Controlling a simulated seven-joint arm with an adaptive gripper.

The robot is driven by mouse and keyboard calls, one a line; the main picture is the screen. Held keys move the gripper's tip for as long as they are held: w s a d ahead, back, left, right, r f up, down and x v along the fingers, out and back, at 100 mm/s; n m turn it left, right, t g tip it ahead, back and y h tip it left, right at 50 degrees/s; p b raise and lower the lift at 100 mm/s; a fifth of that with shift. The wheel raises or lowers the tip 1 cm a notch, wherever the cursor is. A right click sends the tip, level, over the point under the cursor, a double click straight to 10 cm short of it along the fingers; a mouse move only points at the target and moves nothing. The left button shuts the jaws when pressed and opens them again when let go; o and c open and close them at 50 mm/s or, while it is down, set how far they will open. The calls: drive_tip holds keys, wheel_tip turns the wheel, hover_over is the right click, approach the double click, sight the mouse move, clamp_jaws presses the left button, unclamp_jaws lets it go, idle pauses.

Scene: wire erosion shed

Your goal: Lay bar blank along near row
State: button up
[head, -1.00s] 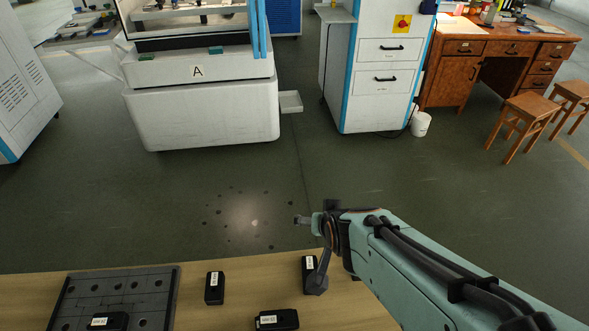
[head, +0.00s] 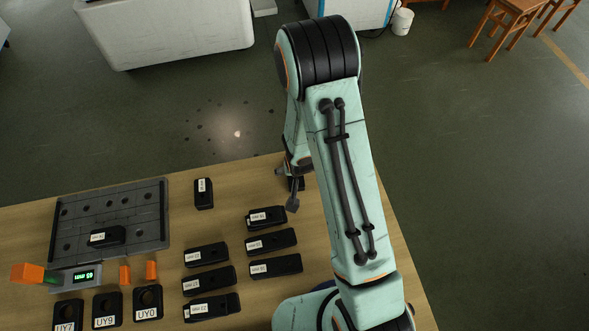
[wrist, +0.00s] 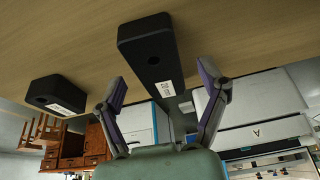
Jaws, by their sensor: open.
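Several black bar blanks with white labels lie on the wooden table. In the head view one (head: 204,193) lies apart, pointing away from me, and others lie in two columns, such as this blank (head: 270,241). A grey plate with holes (head: 150,200) at left carries one blank (head: 107,236) lying crosswise on its nearer part. My gripper (wrist: 162,77) is open and empty. In the wrist view its fingers point towards a blank (wrist: 148,52) that overlaps the gap between them; contact cannot be told. A second blank (wrist: 55,95) is at left. In the head view my arm partly hides the gripper.
Blocks labelled UY7, UY9 and UY0 (head: 147,300) are at the near left. Bare table (head: 180,225) lies between plate and blanks.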

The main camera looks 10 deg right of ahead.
drive_tip(key=shift+w+f, duration=0.1)
drive_tip(key=shift+f, duration=0.05)
drive_tip(key=c, duration=1.3)
wheel_tip(320, 180, up, 10)
drive_tip(key=shift+r, duration=0.1)
